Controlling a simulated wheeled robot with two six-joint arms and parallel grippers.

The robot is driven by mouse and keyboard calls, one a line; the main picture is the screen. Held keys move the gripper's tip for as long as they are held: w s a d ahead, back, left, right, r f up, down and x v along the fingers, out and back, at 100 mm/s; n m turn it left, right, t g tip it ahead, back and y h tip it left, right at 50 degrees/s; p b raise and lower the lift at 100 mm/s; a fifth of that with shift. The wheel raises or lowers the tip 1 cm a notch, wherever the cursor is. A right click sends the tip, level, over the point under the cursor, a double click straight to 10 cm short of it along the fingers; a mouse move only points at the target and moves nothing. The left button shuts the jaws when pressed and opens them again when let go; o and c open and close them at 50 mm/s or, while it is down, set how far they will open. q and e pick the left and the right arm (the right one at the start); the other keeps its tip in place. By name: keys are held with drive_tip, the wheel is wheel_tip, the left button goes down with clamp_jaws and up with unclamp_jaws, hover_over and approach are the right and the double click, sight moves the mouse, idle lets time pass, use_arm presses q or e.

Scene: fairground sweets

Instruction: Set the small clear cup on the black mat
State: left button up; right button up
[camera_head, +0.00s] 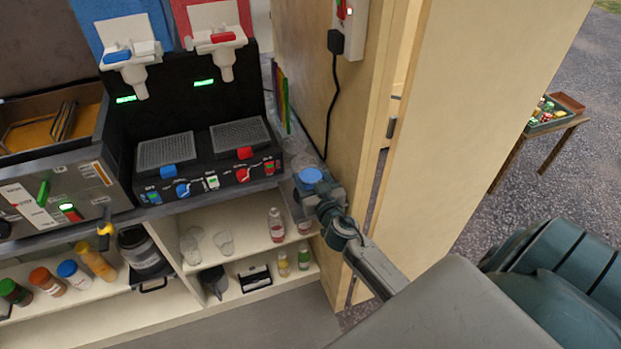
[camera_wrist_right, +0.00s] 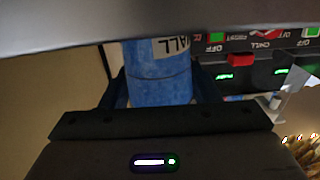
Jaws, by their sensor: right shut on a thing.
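My right gripper (camera_head: 314,184) is at the right end of the counter, beside the slush machine. It is shut on a cup-shaped thing filled with blue (camera_head: 311,175), whose round blue top shows in the head view. In the right wrist view this blue cup (camera_wrist_right: 158,75) stands between the fingers, with a white label partly cut off, its letters upside down. I take it for the small cup. The gripper hides its base, so I cannot tell whether it touches the counter. I cannot make out the black mat. My left gripper is not in view.
The black slush machine (camera_head: 212,178) with two drip grids stands left of the gripper. A wooden wall (camera_head: 305,90) with a hanging cable rises close behind and right. Clear cups (camera_head: 224,243) and bottles (camera_head: 276,225) stand on the shelves below.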

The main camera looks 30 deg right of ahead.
idle(0.3)
drive_tip(key=o, duration=1.6)
drive_tip(key=shift+f, duration=0.1)
drive_tip(key=shift+o, duration=0.2)
wheel_tip(320, 180, up, 12)
drive_tip(key=p, duration=0.9)
drive_tip(key=shift+f, duration=0.2)
drive_tip(key=shift+s+f, duration=0.1)
